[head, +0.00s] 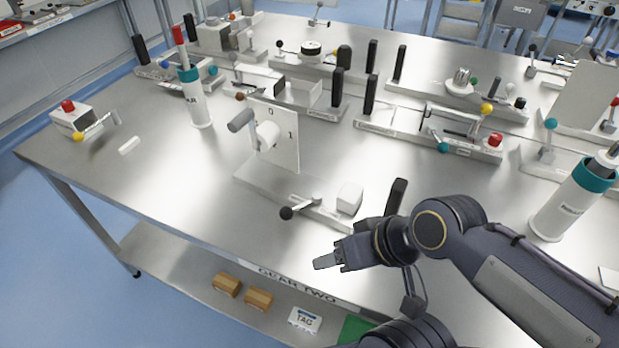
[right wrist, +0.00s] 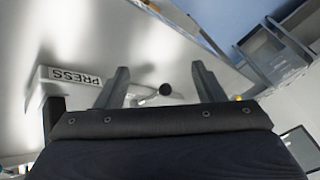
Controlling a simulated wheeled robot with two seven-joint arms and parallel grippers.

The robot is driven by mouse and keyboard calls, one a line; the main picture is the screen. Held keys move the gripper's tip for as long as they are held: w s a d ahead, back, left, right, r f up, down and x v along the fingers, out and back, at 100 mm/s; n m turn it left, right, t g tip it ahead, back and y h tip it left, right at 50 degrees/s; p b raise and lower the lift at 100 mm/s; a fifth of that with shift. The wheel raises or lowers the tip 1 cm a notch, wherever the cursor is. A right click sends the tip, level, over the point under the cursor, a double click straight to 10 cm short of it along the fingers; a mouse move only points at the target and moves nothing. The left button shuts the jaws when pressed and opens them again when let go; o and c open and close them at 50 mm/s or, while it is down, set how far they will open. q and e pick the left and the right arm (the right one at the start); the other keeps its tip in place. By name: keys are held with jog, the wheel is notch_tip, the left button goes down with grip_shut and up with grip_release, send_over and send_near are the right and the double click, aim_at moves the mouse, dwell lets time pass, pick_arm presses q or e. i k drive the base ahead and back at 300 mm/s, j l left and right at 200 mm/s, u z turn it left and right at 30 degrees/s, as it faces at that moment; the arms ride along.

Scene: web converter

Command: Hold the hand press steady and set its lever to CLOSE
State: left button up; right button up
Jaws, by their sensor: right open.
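The hand press (head: 262,182) stands near the front edge of the steel table, with a flat base and an upright white plate marked 0 and 1. Its lever (head: 300,208) ends in a black ball and points left toward the front edge. A black upright handle (head: 397,197) stands at the base's right end. In the right wrist view a PRESS label (right wrist: 75,76) and the black lever ball (right wrist: 167,89) show. My right gripper (head: 325,262) is open and empty, in front of the lever; its fingers also show in the wrist view (right wrist: 160,67). No CLOSE mark is readable. My left gripper is out of view.
A white bottle with a teal collar (head: 197,100) stands at the left, another (head: 570,200) at the right. Several lever fixtures fill the back of the table (head: 160,190). A red-button box (head: 73,118) sits at the far left. The front left is clear.

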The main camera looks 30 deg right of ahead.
aim_at(285, 213)
jog(key=z, duration=0.5)
jog(key=j+z, duration=0.15)
jog(key=z, duration=0.8)
jog(key=k+j+z, duration=0.25)
jog(key=j, duration=0.15)
